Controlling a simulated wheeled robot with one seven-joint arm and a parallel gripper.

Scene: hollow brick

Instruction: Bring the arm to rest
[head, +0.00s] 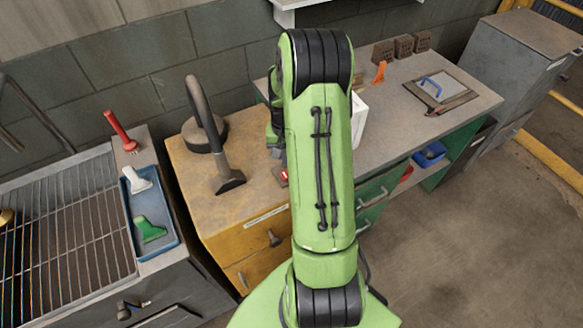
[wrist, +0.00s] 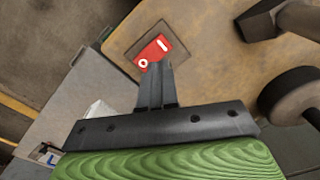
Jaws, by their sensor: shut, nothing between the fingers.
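My green arm stands raised in the middle of the head view and is bent at the top. The arm hides most of my gripper in that view. In the wrist view my gripper (wrist: 155,72) is shut and empty, pointing down over the yellow wooden cabinet (head: 222,205). Just beyond the fingertips a red object with white marks (wrist: 153,48) lies on a dark brown square on the cabinet top. I cannot tell the height of the fingertips above it.
A grey workbench (head: 390,125) with bricks (head: 403,46) stands right. The floor (head: 490,240) at right is clear.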

